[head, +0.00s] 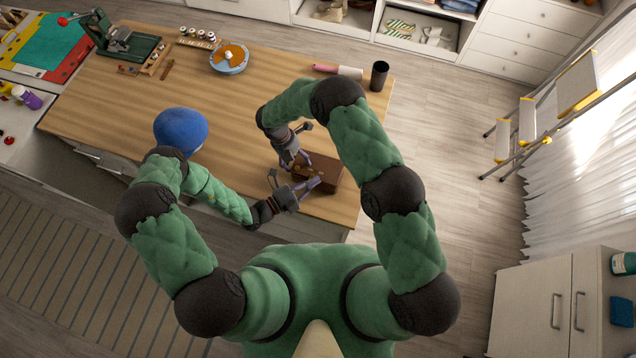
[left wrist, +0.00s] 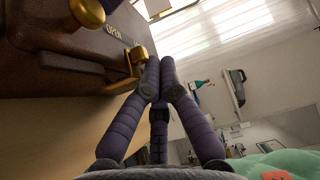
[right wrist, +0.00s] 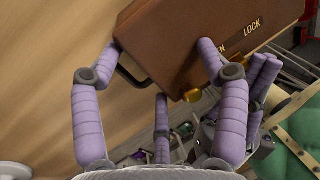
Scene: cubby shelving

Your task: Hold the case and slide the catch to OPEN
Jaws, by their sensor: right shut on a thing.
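The brown case (head: 322,170) lies near the table's front right corner. It also shows in the right wrist view (right wrist: 165,35), with gold LOCK lettering and a partly hidden OPEN label. My right gripper (right wrist: 160,52) is shut on the case, its fingers on opposite sides near the dark handle (right wrist: 128,78). My left gripper (left wrist: 160,78) has its fingertips together beside the brass catch (left wrist: 138,60), near the OPEN lettering (left wrist: 114,32). I cannot tell whether they touch the catch. A round brass knob (left wrist: 88,12) is farther along the case.
The wooden table (head: 120,95) has free room left of the case. A blue rounded object (head: 180,130) is near its front edge.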

